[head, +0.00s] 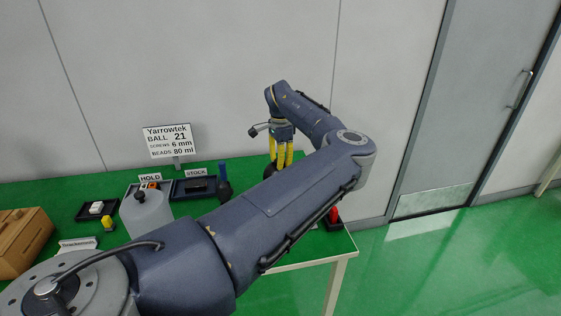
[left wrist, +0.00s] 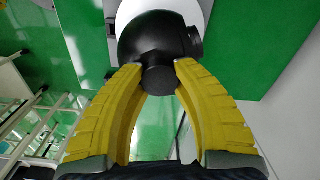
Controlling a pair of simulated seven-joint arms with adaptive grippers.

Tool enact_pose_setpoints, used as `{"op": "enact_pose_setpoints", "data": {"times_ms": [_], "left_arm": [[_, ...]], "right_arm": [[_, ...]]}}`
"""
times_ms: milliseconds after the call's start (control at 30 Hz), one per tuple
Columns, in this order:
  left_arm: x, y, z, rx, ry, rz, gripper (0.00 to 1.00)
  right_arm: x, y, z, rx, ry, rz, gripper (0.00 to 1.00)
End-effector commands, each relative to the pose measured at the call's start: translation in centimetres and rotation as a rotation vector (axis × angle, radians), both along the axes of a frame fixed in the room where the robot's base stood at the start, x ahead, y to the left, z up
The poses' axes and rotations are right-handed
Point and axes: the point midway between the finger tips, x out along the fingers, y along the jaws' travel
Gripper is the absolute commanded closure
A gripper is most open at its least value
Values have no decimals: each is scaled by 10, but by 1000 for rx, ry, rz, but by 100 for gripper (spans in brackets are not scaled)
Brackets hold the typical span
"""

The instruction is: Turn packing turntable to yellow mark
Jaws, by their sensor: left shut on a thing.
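My left gripper (head: 282,162) reaches over the far right part of the green table with its yellow fingers pointing down. In the left wrist view its fingertips (left wrist: 158,75) are closed on the lower knob of a black rounded body (left wrist: 155,40). A white round disc (left wrist: 130,9) shows behind that body. I cannot tell whether the disc and body belong to the packing turntable. In the head view my arm hides much of the table, and I make out no yellow mark. My right gripper is not in view.
A sign (head: 170,142) stands at the table's back. A dark stock tray (head: 183,194), a pale rounded container (head: 147,215) and a small yellow object (head: 108,223) are left. A brown box (head: 22,245) stands far left. A red object (head: 334,215) is near the right edge.

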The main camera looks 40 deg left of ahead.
Motion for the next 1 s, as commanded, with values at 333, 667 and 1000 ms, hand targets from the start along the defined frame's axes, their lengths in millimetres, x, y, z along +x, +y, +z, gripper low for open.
{"op": "enact_pose_setpoints", "data": {"times_ms": [333,667,1000], "left_arm": [[1,0,0,0,-2,0,100],[1,-1,0,0,-2,-108,100],[1,-1,0,-1,-3,-109,60]], "right_arm": [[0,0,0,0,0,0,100],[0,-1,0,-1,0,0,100],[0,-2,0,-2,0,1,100]]}}
